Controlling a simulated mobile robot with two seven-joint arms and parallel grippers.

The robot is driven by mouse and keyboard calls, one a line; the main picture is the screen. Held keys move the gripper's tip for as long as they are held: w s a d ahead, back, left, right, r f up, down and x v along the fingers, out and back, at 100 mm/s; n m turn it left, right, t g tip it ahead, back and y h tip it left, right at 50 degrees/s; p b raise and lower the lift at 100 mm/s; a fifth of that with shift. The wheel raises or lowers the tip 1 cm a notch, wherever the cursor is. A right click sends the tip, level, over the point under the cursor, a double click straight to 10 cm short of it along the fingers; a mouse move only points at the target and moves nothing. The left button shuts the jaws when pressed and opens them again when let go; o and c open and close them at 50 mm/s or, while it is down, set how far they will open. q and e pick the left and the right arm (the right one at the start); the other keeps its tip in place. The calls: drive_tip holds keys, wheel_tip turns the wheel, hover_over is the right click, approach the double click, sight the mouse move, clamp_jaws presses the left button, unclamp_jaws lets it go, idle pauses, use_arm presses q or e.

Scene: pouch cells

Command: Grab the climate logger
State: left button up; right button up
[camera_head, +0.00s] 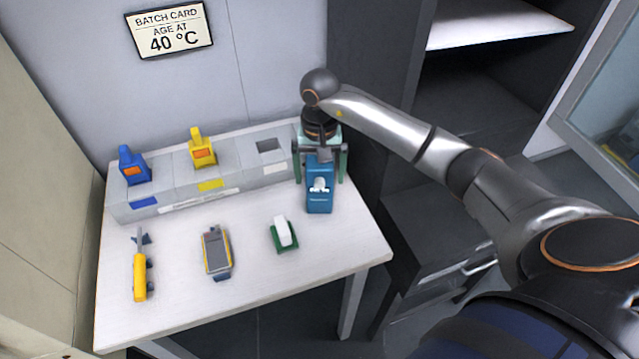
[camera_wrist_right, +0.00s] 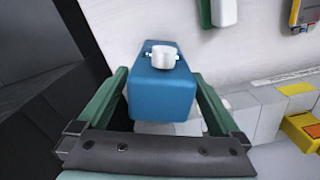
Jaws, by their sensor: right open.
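A blue box-shaped device (camera_head: 319,203) with a small white fitting on its face stands at the right end of the white table. No readable label tells whether it is the climate logger. It also shows in the wrist view (camera_wrist_right: 160,95). My right gripper (camera_head: 320,179) is open, with its green fingers on either side of the blue device. In the wrist view the gripper (camera_wrist_right: 161,77) shows a gap beside the right finger; contact on the left cannot be told. My left gripper is not in view.
On the white table (camera_head: 185,318) lie a yellow tool (camera_head: 140,277), a grey-and-yellow handheld device (camera_head: 216,252) and a white piece on a green base (camera_head: 283,234). A grey rack (camera_head: 235,183) behind holds a blue (camera_head: 133,167) and a yellow item (camera_head: 202,150). A dark cabinet stands right.

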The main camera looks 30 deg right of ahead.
drive_tip(key=c, duration=1.4)
drive_tip(key=shift+r, duration=0.15)
drive_tip(key=shift+c, duration=0.2)
